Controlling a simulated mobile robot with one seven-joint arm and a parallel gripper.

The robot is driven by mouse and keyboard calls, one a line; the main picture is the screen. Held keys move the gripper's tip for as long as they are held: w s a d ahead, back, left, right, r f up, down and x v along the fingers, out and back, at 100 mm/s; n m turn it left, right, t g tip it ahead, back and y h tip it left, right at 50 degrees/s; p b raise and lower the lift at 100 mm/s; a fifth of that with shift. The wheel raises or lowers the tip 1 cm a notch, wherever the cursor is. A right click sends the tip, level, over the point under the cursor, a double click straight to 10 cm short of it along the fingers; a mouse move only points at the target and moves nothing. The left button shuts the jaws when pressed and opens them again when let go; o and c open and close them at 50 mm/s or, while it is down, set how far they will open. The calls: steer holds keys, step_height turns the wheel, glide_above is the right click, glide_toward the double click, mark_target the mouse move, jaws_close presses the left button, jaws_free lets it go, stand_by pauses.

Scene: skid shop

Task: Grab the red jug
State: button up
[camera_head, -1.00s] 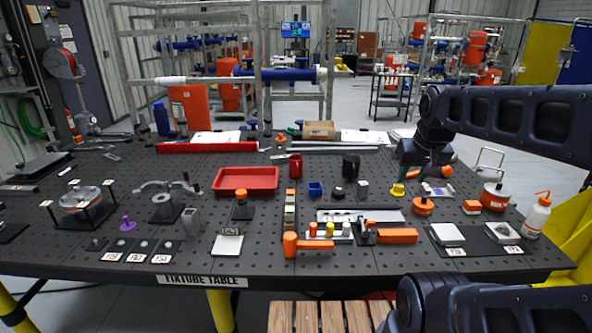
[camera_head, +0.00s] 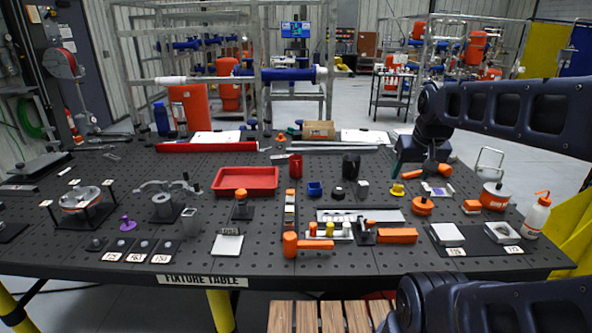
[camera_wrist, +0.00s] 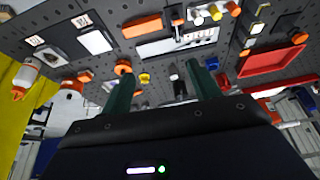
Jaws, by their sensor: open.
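The red jug (camera_head: 295,166) stands upright on the dark fixture table (camera_head: 330,262), just right of the red tray (camera_head: 247,181) in the head view. A black mug (camera_head: 351,166) stands to its right. My gripper (camera_head: 424,170) is at the table's back right, well right of the jug and apart from it. In the wrist view my gripper (camera_wrist: 158,70) shows two green fingers spread apart, with nothing held between them.
A blue bin (camera_head: 315,189) and a yellow part (camera_head: 397,190) are near the jug. A long red bar (camera_head: 206,148) lies behind it. Several small parts fill the front.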

steer(key=w+a+r+m+g, duration=0.1)
steer(key=w+a+r+m, duration=0.1)
steer(key=w, duration=0.5)
steer(key=w+a+r+m, duration=0.2)
steer(key=w+m, duration=0.1)
steer(key=w, duration=0.4)
steer(key=m+g, duration=0.3)
steer(key=m, duration=1.1)
glide_above(298, 164)
step_height(298, 164, down, 22)
steer(key=shift+w+r, duration=0.1)
step_height(298, 164, down, 11)
steer(key=shift+r, duration=0.15)
steer(key=shift+c, duration=0.3)
steer(key=c, duration=1.2)
